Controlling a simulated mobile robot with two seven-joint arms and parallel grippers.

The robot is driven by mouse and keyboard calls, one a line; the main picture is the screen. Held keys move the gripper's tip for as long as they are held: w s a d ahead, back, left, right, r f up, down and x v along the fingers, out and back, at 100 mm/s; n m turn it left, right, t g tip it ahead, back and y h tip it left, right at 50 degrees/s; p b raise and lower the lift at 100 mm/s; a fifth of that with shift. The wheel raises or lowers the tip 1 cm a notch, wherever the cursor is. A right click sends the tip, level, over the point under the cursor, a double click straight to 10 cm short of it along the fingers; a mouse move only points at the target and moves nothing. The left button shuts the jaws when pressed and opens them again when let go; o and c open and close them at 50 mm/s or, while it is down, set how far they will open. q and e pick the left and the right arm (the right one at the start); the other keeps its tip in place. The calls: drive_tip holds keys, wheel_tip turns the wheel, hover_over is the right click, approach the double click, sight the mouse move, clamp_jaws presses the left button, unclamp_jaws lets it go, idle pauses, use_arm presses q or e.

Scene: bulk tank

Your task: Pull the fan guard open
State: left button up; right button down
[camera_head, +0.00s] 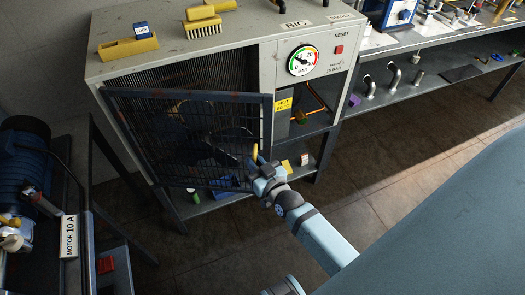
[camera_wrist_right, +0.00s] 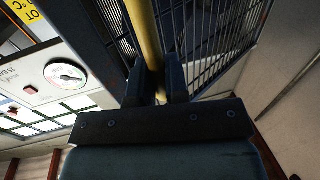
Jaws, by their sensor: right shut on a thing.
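The fan guard (camera_head: 190,115) is a dark wire grille in a frame on the front of the grey cabinet (camera_head: 235,48). It stands at an angle to the cabinet front, with a gap along its top where the fins behind show. A dark fan shows through the bars. My right gripper (camera_head: 259,163) is at the guard's lower right side, shut on a yellow handle (camera_head: 254,152). In the right wrist view the handle (camera_wrist_right: 146,35) passes between the two fingers (camera_wrist_right: 155,85), with the bars beside it. My left gripper is not in view.
A pressure gauge (camera_head: 302,60) is at the front right. A shelf (camera_head: 215,200) with small items is below. A blue motor (camera_head: 25,165) stands at left. The floor ahead is clear.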

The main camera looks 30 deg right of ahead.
drive_tip(key=shift+s+a, duration=0.2)
drive_tip(key=shift+a, duration=0.15)
drive_tip(key=c, duration=1.1)
unclamp_jaws()
drive_tip(key=shift+c, duration=0.2)
drive_tip(key=s, duration=1.3)
drive_tip(key=shift+s, duration=0.35)
drive_tip(key=shift+d, duration=0.15)
drive_tip(key=shift+c, duration=0.5)
